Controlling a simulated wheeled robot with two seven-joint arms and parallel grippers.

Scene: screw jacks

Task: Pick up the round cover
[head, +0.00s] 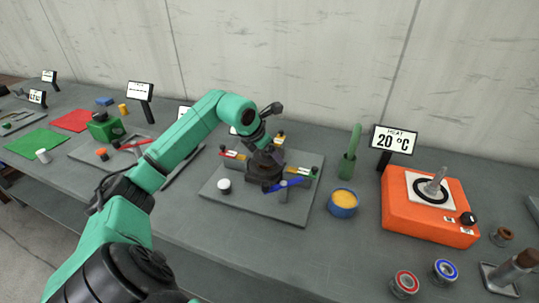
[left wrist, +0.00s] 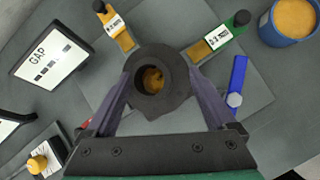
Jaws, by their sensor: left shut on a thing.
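My left gripper (head: 264,150) reaches down over the grey plate in the middle of the table. In the left wrist view its two fingers (left wrist: 162,100) are shut on a dark round piece with a hole, which looks like the round cover (left wrist: 178,103). Something brass-coloured shows through the hole. In the head view the round cover (head: 265,172) is partly hidden by the gripper. I cannot tell whether it rests on something below or is raised. My right gripper is not in view.
The grey plate (head: 285,211) also carries a blue-handled piece (head: 284,185), colour-marked blocks and a white knob (head: 224,185). To the right stand a blue cup with yellow contents (head: 343,204), a green brush-like thing (head: 350,155) and an orange heater (head: 420,215).

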